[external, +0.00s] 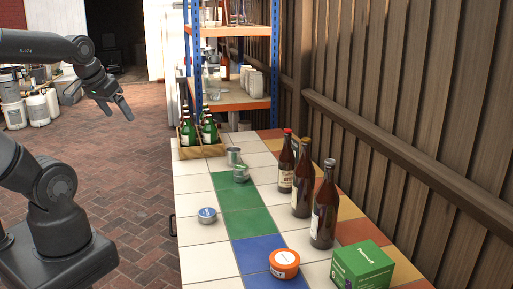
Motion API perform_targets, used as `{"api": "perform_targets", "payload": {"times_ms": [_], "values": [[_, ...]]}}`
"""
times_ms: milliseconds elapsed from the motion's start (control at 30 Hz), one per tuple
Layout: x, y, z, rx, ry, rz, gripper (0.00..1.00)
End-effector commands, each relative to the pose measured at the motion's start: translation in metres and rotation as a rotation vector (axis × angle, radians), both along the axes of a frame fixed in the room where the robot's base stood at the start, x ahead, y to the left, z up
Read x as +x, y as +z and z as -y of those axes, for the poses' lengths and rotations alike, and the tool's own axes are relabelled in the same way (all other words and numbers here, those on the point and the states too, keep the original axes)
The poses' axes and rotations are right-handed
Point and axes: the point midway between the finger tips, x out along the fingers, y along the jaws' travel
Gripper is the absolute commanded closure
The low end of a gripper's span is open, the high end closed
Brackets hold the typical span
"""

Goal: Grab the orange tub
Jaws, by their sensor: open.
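The orange tub (284,264) is a low round container with a pale label on its lid. It sits upright at the near end of the tiled table, partly on a blue tile. My gripper (98,103) is at the upper left, in the air over the brick floor, off the table and well apart from the tub. Its fingers are spread and nothing shows between them.
A green box (362,267) stands right of the tub. Brown bottles (324,206) line the table's right side. A blue-lidded tin (207,215) sits at the left edge. Metal cans (233,156) and a wooden crate (203,149) of green bottles are farther back. Tiles between are clear.

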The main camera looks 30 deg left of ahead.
Motion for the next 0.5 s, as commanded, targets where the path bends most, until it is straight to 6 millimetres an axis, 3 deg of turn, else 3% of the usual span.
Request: {"api": "perform_targets", "payload": {"times_ms": [133, 367, 500], "values": [[0.0, 0.0, 0.0, 0.0, 0.0, 0.0, 0.08], [0.001, 0.0, 0.001, -0.001, 0.0, -0.002, 0.08], [0.014, 0.002, 0.012, -0.009, -0.005, -0.024, 0.08]]}}
